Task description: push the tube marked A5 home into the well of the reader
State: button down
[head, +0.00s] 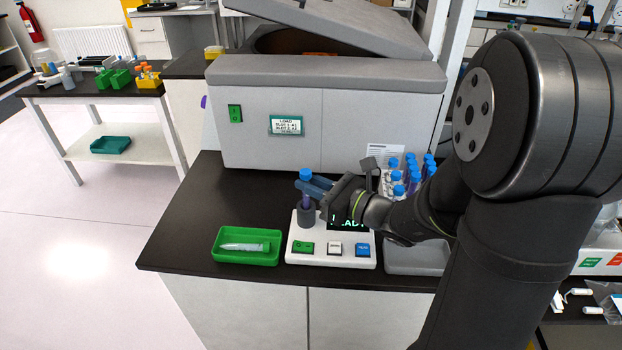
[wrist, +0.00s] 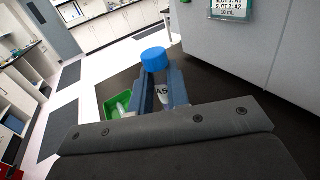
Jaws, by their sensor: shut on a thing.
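The tube marked A5 (wrist: 163,91) has a blue cap and a white label in the wrist view. It also shows in the head view (head: 306,201). My gripper (head: 308,187) is shut on the tube just below its cap. The tube stands upright over the dark well (head: 306,216) of the white reader (head: 332,260). Its lower end is hidden by the well's rim, so how deep it sits cannot be told. The reader's display (head: 346,222) shows green letters, partly covered by my gripper.
A green tray (head: 247,258) holding a clear tube lies left of the reader. A rack of blue-capped tubes (head: 408,175) and a grey tray (head: 412,262) are to the right. A large grey centrifuge (head: 327,115) stands behind. The bench is clear at the left.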

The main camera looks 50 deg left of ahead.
aim_at(312, 208)
jog(key=shift+f, duration=1.3)
jog(key=shift+f, duration=0.4)
jog(key=c, duration=1.3)
grip_release()
jog(key=shift+d, duration=0.1)
jog(key=v, duration=1.7)
jog(key=shift+w+d+r, duration=0.1)
